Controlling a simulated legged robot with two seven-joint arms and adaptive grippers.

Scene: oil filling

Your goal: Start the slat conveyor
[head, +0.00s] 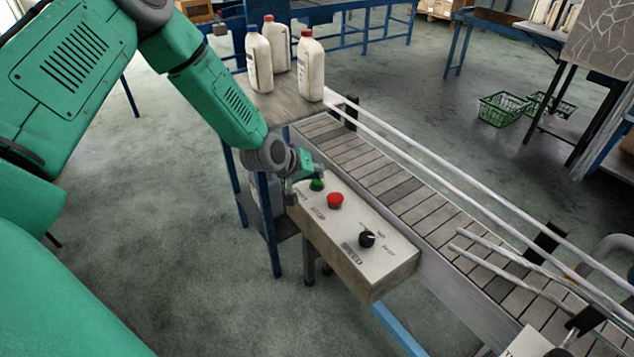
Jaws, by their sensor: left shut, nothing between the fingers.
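The slat conveyor (375,172) runs from the middle of the head view to the lower right. Its control box (385,255) is fixed along the near side. The box carries a green start button (317,185), a red stop button (335,200) and a black speed knob (367,239). My left gripper (296,192) is shut and empty, its fingers pointing down just left of the green button at the box's far end. I cannot tell whether it touches the box. My right gripper is out of view.
White guide rails (440,170) run along the conveyor. Green baskets (500,110) lie on the floor at the right.

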